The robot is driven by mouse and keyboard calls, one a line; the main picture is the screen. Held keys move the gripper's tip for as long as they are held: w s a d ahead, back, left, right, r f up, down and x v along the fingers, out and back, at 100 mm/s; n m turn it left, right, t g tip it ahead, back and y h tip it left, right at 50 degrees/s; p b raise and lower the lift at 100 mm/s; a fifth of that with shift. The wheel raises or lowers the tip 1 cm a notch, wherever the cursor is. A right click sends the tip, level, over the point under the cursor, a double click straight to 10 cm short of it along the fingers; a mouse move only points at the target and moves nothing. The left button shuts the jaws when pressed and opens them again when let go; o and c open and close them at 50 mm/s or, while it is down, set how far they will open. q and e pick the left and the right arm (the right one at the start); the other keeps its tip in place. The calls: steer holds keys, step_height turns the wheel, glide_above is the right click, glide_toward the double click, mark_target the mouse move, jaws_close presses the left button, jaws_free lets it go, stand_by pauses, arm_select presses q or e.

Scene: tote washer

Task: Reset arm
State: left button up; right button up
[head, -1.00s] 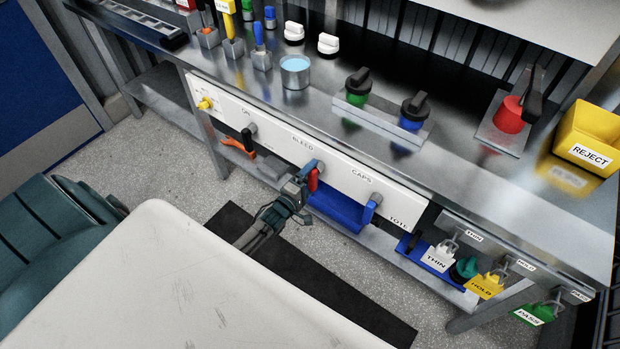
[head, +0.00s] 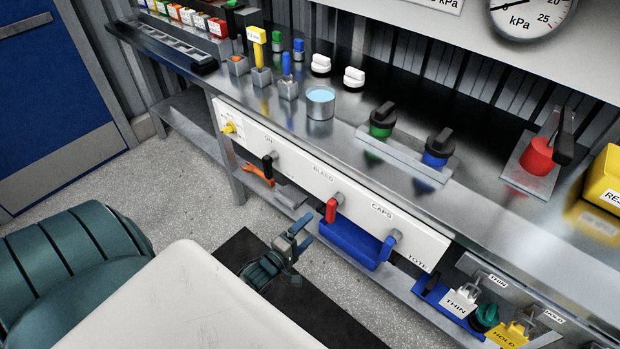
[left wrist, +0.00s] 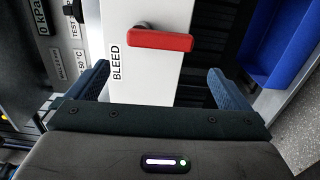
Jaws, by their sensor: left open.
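My left gripper (head: 302,234) is open and empty in front of the white front panel (head: 290,165). The red BLEED lever (head: 331,210) hangs down from its pivot on that panel, a little right of and above the gripper in the head view. In the left wrist view the red lever (left wrist: 160,41) lies ahead, between the lines of the two open fingers (left wrist: 158,88) and apart from them. The word BLEED stands beside it on the panel. My right gripper is not in view.
A black-handled lever (head: 268,166) and a blue CAPS lever (head: 387,248) flank the red one. A blue tote (head: 350,240) sits on the lower shelf. Floor is open at the left.

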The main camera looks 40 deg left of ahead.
arm_select(q)
steer(key=shift+f, duration=0.1)
stand_by(0.4)
steer(key=s+f+m+g+y, duration=0.1)
steer(key=s+f+m+g, duration=0.2)
steer(key=s+f, duration=0.35)
steer(key=s+a+f+m+g+y, duration=0.1)
steer(key=s+f+m+g, duration=0.15)
steer(key=f, duration=0.75)
steer(key=s+f+m+g, duration=0.3)
steer(key=s+f, duration=0.3)
steer(key=f, duration=0.2)
steer(key=s+d+f+m+g, duration=0.2)
steer(key=s+f+m+g, duration=0.2)
steer(key=s, duration=0.8)
steer(key=s+d+f+m+g, duration=0.2)
steer(key=s+f+m+g, duration=0.2)
steer(key=s+f, duration=0.5)
steer(key=s+m, duration=0.1)
steer(key=s, duration=0.3)
steer(key=shift+f, duration=0.25)
steer(key=shift+d, duration=0.1)
